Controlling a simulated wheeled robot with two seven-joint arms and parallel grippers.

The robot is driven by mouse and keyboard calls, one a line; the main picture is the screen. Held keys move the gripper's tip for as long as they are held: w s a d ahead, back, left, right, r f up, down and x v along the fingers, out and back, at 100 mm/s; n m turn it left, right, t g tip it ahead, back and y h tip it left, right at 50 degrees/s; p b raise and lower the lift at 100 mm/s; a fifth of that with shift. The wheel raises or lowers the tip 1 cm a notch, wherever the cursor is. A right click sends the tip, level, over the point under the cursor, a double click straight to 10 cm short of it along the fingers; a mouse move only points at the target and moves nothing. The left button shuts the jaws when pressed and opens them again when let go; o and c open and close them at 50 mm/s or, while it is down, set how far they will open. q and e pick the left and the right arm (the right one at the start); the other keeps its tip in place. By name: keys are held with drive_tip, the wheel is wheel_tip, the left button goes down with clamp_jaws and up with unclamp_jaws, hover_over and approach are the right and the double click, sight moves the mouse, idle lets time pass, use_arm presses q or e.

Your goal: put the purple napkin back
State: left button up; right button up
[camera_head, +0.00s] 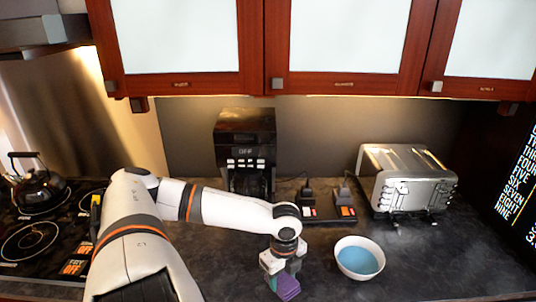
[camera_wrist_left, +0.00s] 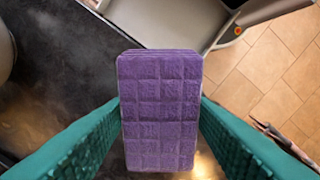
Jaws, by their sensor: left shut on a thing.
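The purple napkin (camera_wrist_left: 160,112) is a folded, quilted block. In the left wrist view it lies between the two green fingers of my left gripper (camera_wrist_left: 158,125), which is shut on it. In the head view my left gripper (camera_head: 282,274) points down near the counter's front edge, with the purple napkin (camera_head: 287,288) at its tips. I cannot tell from the head view how high the napkin is above the counter. My right gripper is not in view.
A white bowl (camera_head: 341,258) with a blue inside stands on the dark counter (camera_head: 440,262), right of the gripper. A toaster (camera_head: 405,182), a coffee maker (camera_head: 247,143) and two small devices stand behind. A kettle (camera_head: 38,190) is on the stove. Cabinets (camera_head: 340,45) hang above.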

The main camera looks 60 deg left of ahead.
use_arm(q)
drive_tip(key=a+r+m+p, duration=0.2)
drive_tip(key=a+r+m, duration=0.2)
drive_tip(key=a+m, duration=0.35)
drive_tip(key=f, duration=0.5)
drive_tip(key=shift+w+a+f, duration=0.1)
drive_tip(key=shift+w+f, duration=0.1)
drive_tip(key=shift+w, duration=0.1)
wheel_tip(320, 180, down, 4)
drive_tip(key=shift+f+p, duration=0.1)
drive_tip(key=shift+p, duration=0.25)
drive_tip(key=shift+f, duration=0.35)
drive_tip(key=shift+f, duration=0.1)
drive_tip(key=o, duration=0.9)
drive_tip(key=shift+o, duration=0.2)
